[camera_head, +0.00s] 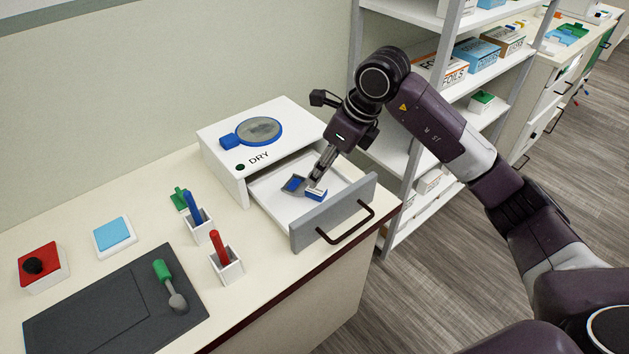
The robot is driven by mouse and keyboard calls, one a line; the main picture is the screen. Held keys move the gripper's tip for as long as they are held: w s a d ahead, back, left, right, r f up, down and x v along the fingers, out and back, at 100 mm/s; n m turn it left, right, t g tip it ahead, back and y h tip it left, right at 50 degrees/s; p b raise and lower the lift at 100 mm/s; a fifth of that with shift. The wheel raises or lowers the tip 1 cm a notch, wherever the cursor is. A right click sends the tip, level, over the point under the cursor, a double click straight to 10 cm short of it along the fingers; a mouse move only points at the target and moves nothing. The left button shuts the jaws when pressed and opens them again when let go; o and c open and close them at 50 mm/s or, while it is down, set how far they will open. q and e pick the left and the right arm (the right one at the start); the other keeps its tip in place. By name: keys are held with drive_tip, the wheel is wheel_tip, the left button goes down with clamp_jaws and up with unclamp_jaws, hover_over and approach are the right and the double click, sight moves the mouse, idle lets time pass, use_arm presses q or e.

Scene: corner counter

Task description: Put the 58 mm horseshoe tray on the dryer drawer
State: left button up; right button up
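The dryer (222,172), a white box marked DRY, stands on the counter with its drawer (273,207) pulled out. My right gripper (316,178) reaches down into the drawer from above. At its fingertips is a small grey piece with a blue patch (293,184), which looks like the horseshoe tray. A small blue and white block (316,195) is just in front of the fingertips. Both appear to be at the drawer floor. The fingers are seen side-on, so I cannot tell whether they grip the piece. My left gripper is not in view.
A blue-rimmed round dish with a handle (258,131) lies on the dryer. Left of the drawer stand white holders with a blue tool (192,206) and a red tool (219,247). A dark mat (90,310) lies in front. A shelf rack (412,170) stands close behind my arm.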

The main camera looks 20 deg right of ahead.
drive_tip(key=v, duration=0.5)
drive_tip(key=shift+s+r, duration=0.1)
drive_tip(key=shift+r, duration=0.05)
